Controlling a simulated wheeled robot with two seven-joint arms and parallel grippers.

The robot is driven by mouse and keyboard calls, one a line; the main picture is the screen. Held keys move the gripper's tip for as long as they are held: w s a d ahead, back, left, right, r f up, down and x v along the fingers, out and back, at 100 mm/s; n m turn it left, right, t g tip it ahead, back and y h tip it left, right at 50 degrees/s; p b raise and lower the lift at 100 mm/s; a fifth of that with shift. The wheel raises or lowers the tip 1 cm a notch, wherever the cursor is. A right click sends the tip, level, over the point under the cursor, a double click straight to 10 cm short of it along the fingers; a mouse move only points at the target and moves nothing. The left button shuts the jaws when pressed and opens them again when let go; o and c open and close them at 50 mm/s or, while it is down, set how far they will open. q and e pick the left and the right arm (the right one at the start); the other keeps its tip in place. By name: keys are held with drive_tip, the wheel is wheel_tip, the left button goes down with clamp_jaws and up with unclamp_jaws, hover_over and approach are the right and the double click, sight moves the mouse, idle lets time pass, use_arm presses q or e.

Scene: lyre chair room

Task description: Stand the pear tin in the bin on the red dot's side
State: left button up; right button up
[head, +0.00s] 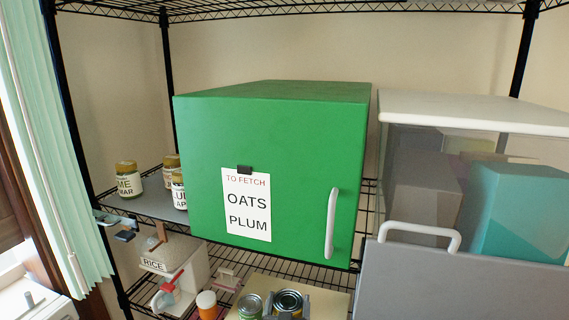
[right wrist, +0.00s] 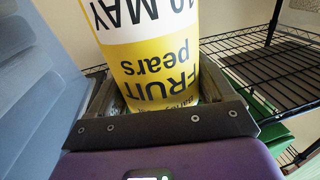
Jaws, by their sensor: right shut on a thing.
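The pear tin (right wrist: 155,70) is yellow and white with "FRUIT pears" and "10 MAY" printed on it; the print is upside down in the right wrist view. My right gripper (right wrist: 165,100) is shut on it, a finger on each side. My left gripper is not in view.
A green cabinet (head: 270,150) with a note fills the middle of the rack. A rice container (head: 170,255), an orange-bodied jar (head: 206,304) and several labelled jars are at left. A grey-fronted clear case (head: 450,285) is at right.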

drive_tip(key=s+d+f+m+h, duration=0.25)
drive_tip(key=s+d+f, duration=0.35)
drive_tip(key=s+f, duration=0.3)
drive_tip(key=shift+n+y, duration=0.75)
drive_tip(key=shift+n, duration=0.2)
drive_tip(key=w+a+r, duration=0.1)
drive_tip(key=w+r, duration=0.1)
drive_tip(key=w+a+r, duration=0.3)
drive_tip(key=w+r, duration=0.1)
drive_tip(key=w, duration=0.1)
drive_tip(key=shift+a+r, duration=0.15)
drive_tip(key=shift+a, duration=0.25)
drive_tip(key=w+r, duration=0.1)
drive_tip(key=r, duration=0.1)
drive_tip(key=w+a+r+y, duration=0.1)
drive_tip(key=w+r, duration=0.1)
drive_tip(key=r, duration=0.1)
drive_tip(key=w+a+r+n+y, duration=0.1)
drive_tip(key=r, duration=0.2)
drive_tip(key=shift+w+r, duration=0.1)
drive_tip(key=shift+w, duration=0.2)
wheel_tip(320, 180, down, 18)
drive_tip(key=b, duration=1.6)
drive_tip(key=shift+f, duration=0.2)
drive_tip(key=shift+s+a+f, duration=0.1)
drive_tip(key=shift+s, duration=0.15)
drive_tip(key=shift+s+p, duration=0.3)
drive_tip(key=shift+s, duration=0.4)
drive_tip(key=shift+c, duration=0.6)
